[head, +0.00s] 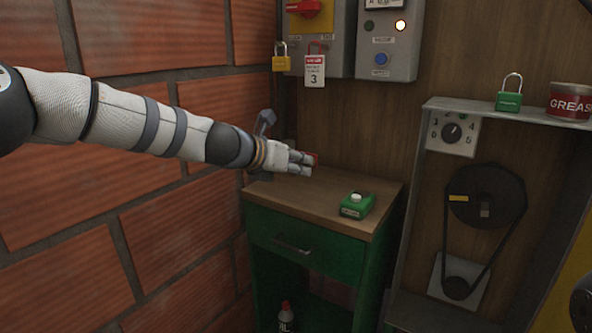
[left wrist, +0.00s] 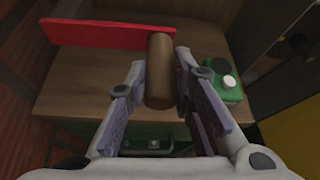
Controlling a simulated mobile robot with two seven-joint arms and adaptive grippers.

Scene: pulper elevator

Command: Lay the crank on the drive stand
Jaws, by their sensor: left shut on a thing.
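The crank has a brown round handle (left wrist: 160,72) and a flat red arm (left wrist: 100,32), both clear in the left wrist view. My left gripper (left wrist: 162,98) is shut on the brown handle, and the red arm reaches left beyond the fingers. At right stands a grey frame (head: 410,215) with a black pulley and belt (head: 485,197); I cannot tell whether this is the drive stand. My right gripper is not in view.
The green cabinet's wooden top (head: 300,195) holds a green box with a white button (head: 357,204). The grey frame's shelf (head: 465,110) carries a green padlock (head: 509,95) and a grease tin (head: 570,101). A brick wall (head: 60,225) closes the left side.

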